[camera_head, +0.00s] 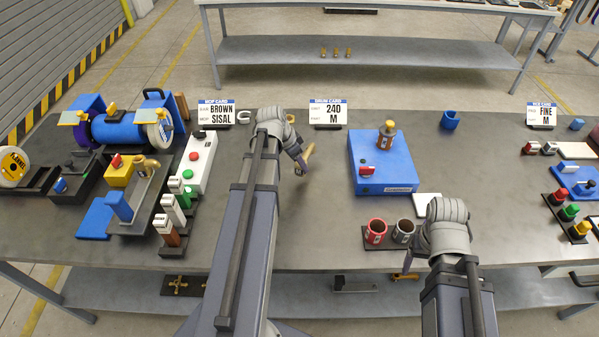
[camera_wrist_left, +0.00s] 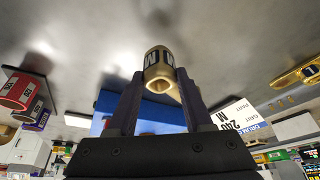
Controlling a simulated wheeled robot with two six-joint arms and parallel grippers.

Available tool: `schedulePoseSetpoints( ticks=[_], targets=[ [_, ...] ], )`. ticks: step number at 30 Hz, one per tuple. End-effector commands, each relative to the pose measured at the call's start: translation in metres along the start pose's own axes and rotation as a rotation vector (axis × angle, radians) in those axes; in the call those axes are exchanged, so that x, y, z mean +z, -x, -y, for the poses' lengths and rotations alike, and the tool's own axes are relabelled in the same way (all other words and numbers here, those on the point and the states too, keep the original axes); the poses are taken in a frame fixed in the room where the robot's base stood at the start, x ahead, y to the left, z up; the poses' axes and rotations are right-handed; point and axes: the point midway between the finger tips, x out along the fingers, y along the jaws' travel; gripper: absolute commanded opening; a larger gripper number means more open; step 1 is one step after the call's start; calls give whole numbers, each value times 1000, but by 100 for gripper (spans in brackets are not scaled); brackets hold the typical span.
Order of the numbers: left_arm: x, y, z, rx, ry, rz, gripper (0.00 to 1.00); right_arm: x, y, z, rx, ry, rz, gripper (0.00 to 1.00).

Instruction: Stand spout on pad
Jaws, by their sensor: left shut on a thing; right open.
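My left gripper (camera_head: 302,163) is shut on a brass-coloured piece (camera_head: 309,152), apparently the spout, held tilted above the bare table left of the blue box. In the left wrist view the held piece (camera_wrist_left: 160,70) is a short hollow cylinder with a dark band lettered M, between the two fingers. My right gripper (camera_head: 408,261) is open near the front table edge, mostly hidden.
The blue box (camera_head: 366,152) carries a brass labelled piece (camera_head: 386,135) and a red knob. A red cup (camera_head: 376,232) and a dark cup (camera_head: 403,231) stand near the front.

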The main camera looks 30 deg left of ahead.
Motion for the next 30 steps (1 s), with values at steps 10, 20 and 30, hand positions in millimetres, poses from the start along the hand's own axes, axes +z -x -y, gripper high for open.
schedulePoseSetpoints(
  ticks=[10,20,30],
  targets=[
    [14,-35,0,0,0,-1,0,-2,-37,4,0,0,0,77],
    [13,-34,0,0,0,-1,0,-2,-36,4,0,0,0,77],
    [14,-36,0,0,0,0,77,-2,-38,4,0,0,0,77]
  ],
)
